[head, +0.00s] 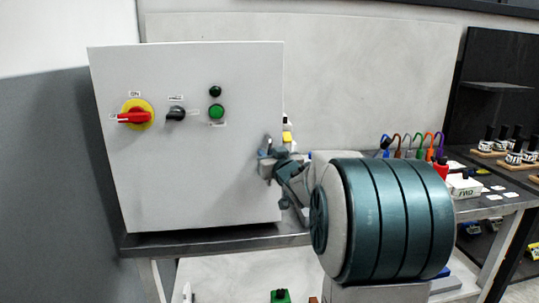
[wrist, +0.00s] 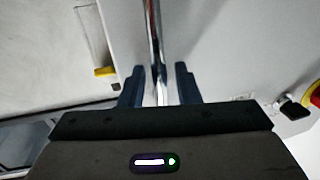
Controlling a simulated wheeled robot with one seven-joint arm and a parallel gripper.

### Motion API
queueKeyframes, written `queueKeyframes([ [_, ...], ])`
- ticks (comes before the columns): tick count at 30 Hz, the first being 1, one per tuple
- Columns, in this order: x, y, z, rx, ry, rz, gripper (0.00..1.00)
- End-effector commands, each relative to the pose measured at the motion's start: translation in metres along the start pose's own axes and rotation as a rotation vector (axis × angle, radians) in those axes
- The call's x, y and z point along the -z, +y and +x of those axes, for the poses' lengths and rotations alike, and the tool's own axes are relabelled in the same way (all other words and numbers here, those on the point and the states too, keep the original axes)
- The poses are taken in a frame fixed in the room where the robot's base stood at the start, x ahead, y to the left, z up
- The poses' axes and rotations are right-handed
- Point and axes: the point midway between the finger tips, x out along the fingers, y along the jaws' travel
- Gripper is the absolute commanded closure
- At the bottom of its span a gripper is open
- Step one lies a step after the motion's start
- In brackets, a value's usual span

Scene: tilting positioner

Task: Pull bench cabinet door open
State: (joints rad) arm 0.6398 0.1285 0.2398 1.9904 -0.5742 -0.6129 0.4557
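The bench cabinet's pale grey door (head: 185,175) faces me at the left of the head view and looks closed. It carries a red and yellow rotary switch (head: 136,115), a black knob (head: 177,114) and a green button (head: 216,111). My gripper (head: 268,158) is at the door's right edge, around mid height. In the wrist view my gripper (wrist: 159,82) is open, with a shiny metal bar (wrist: 153,40) running between its fingers. Gaps show on both sides of the bar. I cannot tell whether it is a handle or the door's edge.
The cabinet stands on a metal bench (head: 215,240). To the right are several coloured hooked cables (head: 408,145), a white box (head: 463,186) and a dark shelf rack (head: 500,90). A grey partition (head: 50,190) stands close on the left.

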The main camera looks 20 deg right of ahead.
Motion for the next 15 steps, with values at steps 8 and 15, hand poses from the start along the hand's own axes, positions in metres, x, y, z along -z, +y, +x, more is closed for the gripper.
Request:
queueKeyframes([
  [8,0.0003,-0.0003,0.0014,0.0,0.001,0.0,0.71],
  [15,0.0002,-0.0002,0.0012,0.0,0.0,0.0,1.0],
])
